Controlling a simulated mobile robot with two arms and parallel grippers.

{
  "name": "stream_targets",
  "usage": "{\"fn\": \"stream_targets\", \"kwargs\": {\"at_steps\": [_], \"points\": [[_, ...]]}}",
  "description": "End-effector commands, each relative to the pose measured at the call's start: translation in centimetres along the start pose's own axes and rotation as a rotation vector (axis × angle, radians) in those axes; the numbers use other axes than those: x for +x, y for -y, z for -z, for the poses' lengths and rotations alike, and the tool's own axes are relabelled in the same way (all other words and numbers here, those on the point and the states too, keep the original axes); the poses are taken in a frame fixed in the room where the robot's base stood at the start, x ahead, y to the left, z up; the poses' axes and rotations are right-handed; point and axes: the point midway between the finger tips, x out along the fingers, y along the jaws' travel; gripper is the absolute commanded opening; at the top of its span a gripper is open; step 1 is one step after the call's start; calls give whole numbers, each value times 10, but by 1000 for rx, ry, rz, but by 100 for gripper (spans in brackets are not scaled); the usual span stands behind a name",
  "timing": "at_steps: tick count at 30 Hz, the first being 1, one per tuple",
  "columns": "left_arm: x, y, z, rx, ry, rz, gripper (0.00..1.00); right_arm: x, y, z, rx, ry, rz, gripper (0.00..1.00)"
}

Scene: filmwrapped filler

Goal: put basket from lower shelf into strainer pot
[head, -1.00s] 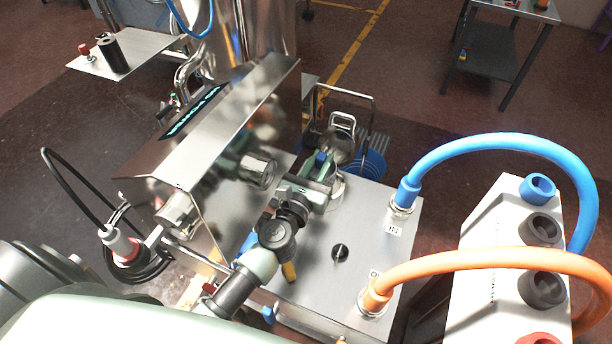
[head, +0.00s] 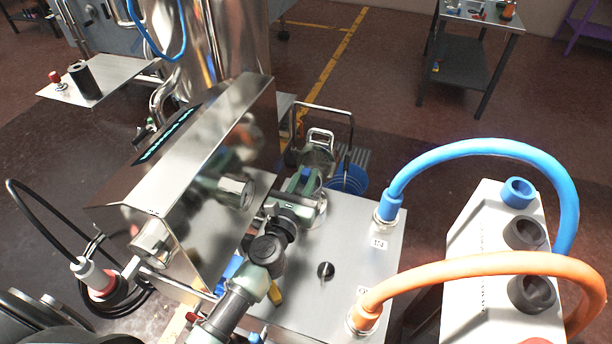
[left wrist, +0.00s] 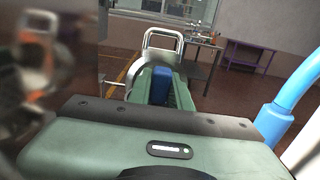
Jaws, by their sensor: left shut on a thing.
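My left gripper (head: 308,178) is over the far edge of the steel machine top in the head view. It is shut on a shiny metal piece with a looped handle (head: 320,136), which I take to be the basket. In the left wrist view the gripper's green fingers (left wrist: 162,88) with a blue part between them reach to this metal piece, and its looped handle (left wrist: 163,38) stands up beyond them. The fingers hide part of the hold. I cannot clearly make out a strainer pot or the lower shelf. My right gripper is not in view.
The machine top (head: 350,225) carries a black knob (head: 325,271). A blue hose (head: 480,148) and an orange hose (head: 470,262) arch to a white unit on the right. A steel hood (head: 205,150) stands close left. A blue round item (head: 350,180) lies beyond the far edge.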

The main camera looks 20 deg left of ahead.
Motion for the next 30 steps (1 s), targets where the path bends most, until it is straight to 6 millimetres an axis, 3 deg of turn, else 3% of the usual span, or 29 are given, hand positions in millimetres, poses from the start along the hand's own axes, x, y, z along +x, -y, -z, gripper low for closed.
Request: {"fn": "stream_targets", "kwargs": {"at_steps": [3,10,30], "points": [[0,0,18,-1,0,-1,0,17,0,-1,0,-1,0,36],[0,0,35,-1,0,-1,0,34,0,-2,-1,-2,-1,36],[0,0,37,-2,0,0,0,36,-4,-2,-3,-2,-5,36]]}}
